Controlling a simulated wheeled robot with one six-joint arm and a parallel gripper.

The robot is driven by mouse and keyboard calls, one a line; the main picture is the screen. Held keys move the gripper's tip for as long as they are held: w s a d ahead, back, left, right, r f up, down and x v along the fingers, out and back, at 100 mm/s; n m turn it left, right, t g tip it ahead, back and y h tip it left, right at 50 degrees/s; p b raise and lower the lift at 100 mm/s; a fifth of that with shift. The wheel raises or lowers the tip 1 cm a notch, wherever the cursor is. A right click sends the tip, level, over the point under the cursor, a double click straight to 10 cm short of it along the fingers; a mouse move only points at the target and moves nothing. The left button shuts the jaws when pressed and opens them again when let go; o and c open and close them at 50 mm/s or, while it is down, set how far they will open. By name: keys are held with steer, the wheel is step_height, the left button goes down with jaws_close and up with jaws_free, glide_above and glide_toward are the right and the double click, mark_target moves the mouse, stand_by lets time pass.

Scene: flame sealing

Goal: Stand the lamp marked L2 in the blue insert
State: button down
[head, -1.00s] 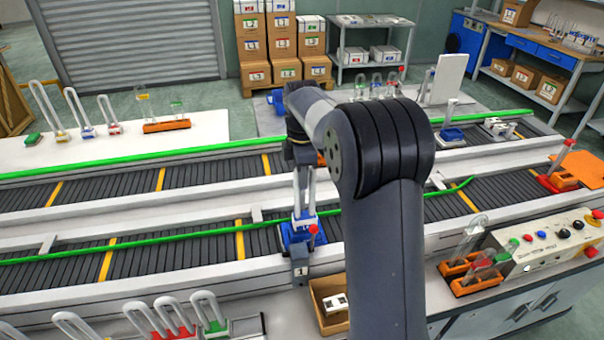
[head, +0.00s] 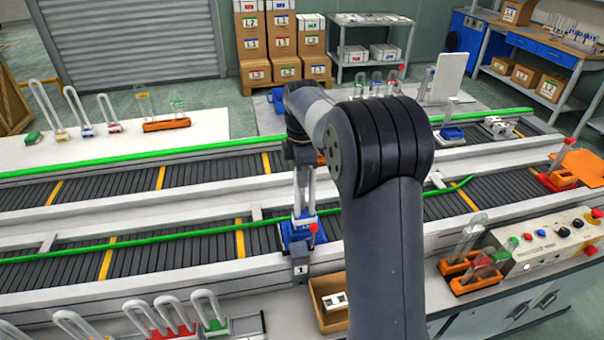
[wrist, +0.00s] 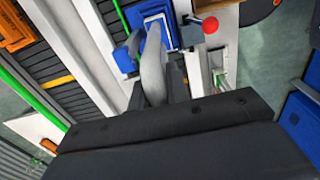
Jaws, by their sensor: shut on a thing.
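A white U-shaped lamp (head: 304,200) with a blue foot is held upright by my gripper (head: 303,178) on the near conveyor. In the wrist view my gripper (wrist: 154,80) is shut on the lamp's pale tube (wrist: 153,72). The blue insert (head: 297,236) is directly under the lamp, beside a red ball-topped post. The insert also shows in the wrist view (wrist: 125,58) around the lamp's lower end. The lamp's foot is at the insert, but I cannot tell whether it is fully seated. No L2 mark is readable on it.
A red ball (wrist: 210,24) is close to the right of the lamp in the wrist view. A cardboard box (head: 322,310) stands on the near table. Several other lamps (head: 166,318) stand at front left. A control box (head: 540,240) is at the right.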

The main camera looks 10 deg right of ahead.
steer(key=shift+f+b, duration=0.45)
steer(key=shift+f, duration=0.55)
stand_by(0.3)
steer(key=c, duration=1.3)
jaws_free()
steer(key=shift+r, duration=0.1)
step_height(320, 180, up, 11)
steer(key=shift+f+b, duration=0.15)
steer(key=shift+b, duration=0.2)
step_height(320, 180, up, 9)
steer(key=p, duration=0.5)
steer(key=shift+p, duration=0.4)
